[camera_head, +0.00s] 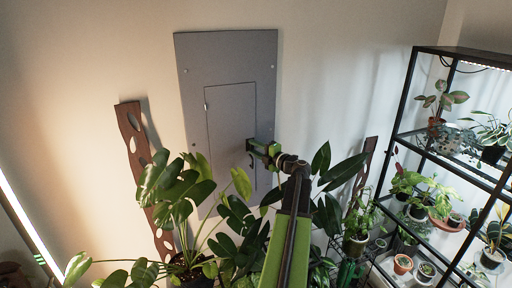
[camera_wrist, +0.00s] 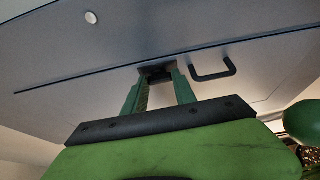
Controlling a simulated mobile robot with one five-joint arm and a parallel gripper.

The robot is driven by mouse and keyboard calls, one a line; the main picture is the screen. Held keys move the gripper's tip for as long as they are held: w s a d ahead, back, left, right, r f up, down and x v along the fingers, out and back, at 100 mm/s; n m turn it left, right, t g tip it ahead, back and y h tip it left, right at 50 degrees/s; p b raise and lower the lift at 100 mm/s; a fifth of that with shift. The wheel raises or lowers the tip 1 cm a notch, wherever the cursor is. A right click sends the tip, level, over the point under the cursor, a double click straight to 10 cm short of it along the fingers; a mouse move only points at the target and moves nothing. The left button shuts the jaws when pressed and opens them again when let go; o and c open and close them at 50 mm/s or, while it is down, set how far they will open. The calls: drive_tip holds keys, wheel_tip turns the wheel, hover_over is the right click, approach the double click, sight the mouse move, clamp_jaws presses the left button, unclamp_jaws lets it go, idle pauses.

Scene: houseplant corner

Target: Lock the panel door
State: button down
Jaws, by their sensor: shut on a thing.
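A grey wall panel (camera_head: 228,60) holds a rectangular panel door (camera_head: 228,115), which looks flush with its frame. My gripper (camera_head: 250,147) is at the door's right edge, about mid-height. In the wrist view, its green fingers (camera_wrist: 158,77) are shut on a small dark latch (camera_wrist: 155,71) at the door seam. The fingers hide most of the latch, so I cannot tell how it is turned. A black U-shaped handle (camera_wrist: 213,74) is beside the fingers, apart from them; it shows just below my gripper in the head view (camera_head: 252,163).
A large leafy plant (camera_head: 175,185) stands in front of the panel's lower part. Brown boards with holes (camera_head: 133,150) lean on the wall. A black shelf rack (camera_head: 411,100) with several potted plants fills the right. Leaves (camera_head: 335,175) lie close beside my arm.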

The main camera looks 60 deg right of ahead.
drive_tip(key=shift+s+d, duration=0.1)
drive_tip(key=shift+d, duration=0.05)
drive_tip(key=c, duration=1)
unclamp_jaws()
drive_tip(key=shift+s, duration=0.3)
drive_tip(key=v, duration=1.6)
drive_tip(key=shift+s+a, duration=0.25)
drive_tip(key=shift+s, duration=0.1)
